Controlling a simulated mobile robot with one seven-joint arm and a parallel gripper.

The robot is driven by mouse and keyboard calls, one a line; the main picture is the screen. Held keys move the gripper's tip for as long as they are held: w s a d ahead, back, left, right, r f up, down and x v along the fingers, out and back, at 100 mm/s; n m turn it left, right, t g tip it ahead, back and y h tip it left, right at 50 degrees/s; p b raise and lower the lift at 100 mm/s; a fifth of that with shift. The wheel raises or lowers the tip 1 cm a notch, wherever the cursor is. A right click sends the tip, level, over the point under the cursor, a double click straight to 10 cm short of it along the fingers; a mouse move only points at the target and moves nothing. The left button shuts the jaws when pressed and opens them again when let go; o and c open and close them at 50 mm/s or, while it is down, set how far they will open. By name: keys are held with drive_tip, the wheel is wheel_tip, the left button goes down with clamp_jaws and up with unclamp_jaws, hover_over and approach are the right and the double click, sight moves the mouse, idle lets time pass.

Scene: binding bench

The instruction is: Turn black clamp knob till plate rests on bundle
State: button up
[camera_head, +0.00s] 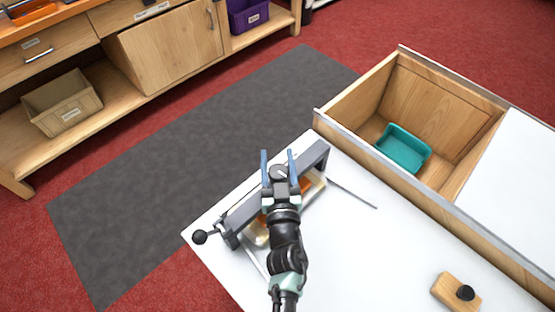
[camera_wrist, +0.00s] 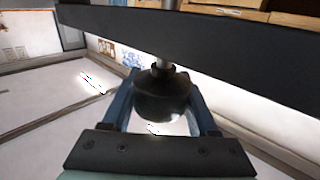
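The black clamp knob (camera_wrist: 162,95) sits on a metal screw that passes through a dark crossbeam (camera_wrist: 220,45) of the press. In the wrist view it lies between my two blue fingers, with no clear gap on either side. In the head view, my gripper (camera_head: 279,160) is over the middle of the grey press beam (camera_head: 246,210), its fingers on either side of the knob (camera_head: 279,172). The bundle (camera_head: 313,187) shows in part as pale and orange edges beneath the beam. The plate and its contact with the bundle are hidden.
A lever with a black ball (camera_head: 199,237) sticks out at the press's left end. A thin rod (camera_head: 352,193) lies to its right. A wooden block with a black knob (camera_head: 457,292) stands at the front right. An open compartment holds a teal tray (camera_head: 404,147).

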drive_tip(key=o, duration=0.4)
drive_tip(key=shift+r, duration=0.3)
drive_tip(key=shift+f, duration=0.15)
drive_tip(key=shift+s+p, duration=0.4)
drive_tip(key=shift+s, duration=0.2)
drive_tip(key=s+p, duration=0.1)
drive_tip(key=s, duration=0.3)
drive_tip(key=s+p, duration=0.1)
drive_tip(key=s, duration=0.2)
drive_tip(key=s+d+p, duration=0.1)
drive_tip(key=s, duration=0.3)
drive_tip(key=shift+s, duration=0.35)
